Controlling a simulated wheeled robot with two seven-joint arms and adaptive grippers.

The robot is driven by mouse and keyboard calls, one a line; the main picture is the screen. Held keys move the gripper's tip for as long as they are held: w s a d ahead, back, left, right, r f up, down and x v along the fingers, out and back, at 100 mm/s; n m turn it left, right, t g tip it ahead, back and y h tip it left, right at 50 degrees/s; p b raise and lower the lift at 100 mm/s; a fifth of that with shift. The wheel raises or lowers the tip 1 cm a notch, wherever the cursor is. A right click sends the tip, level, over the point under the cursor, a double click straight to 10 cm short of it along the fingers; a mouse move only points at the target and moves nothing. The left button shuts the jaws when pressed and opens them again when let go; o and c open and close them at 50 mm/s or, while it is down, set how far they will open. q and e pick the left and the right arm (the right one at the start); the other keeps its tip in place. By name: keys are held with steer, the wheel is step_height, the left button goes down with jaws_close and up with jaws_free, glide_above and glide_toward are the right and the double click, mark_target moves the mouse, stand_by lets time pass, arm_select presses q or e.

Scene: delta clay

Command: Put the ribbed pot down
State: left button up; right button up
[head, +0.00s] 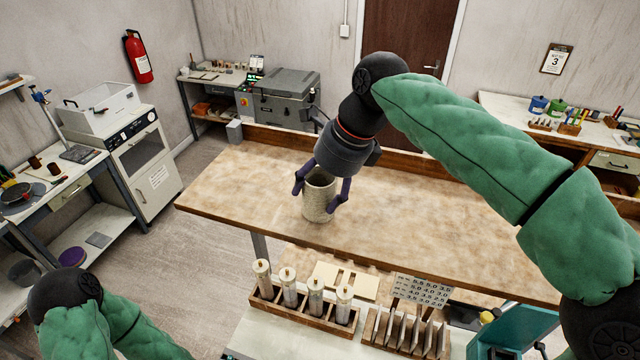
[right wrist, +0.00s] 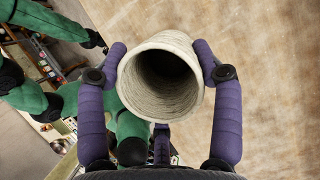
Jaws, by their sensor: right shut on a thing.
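The ribbed pot (head: 319,199) is a pale, cream-coloured cylinder with an open top, upright at the left part of the wooden worktable (head: 420,222). My right gripper (head: 322,197) comes down from above with its purple fingers on either side of the pot. In the right wrist view the pot (right wrist: 160,75) sits between the two fingertips (right wrist: 160,62), and I see into its dark opening. The gripper is shut on it. I cannot tell whether the pot's base touches the tabletop. My left arm shows at the lower left, but its gripper is out of view.
The tabletop around the pot is bare. A wooden ledge (head: 276,134) runs along its back edge. In front stand a wooden rack of several capped tubes (head: 305,307) and a slotted rack (head: 405,334). A grey machine (head: 284,98) stands behind the table.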

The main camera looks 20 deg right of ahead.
steer(key=shift+f, duration=0.1)
steer(key=o, duration=1.2)
steer(key=v, duration=1.2)
steer(key=shift+w, duration=0.1)
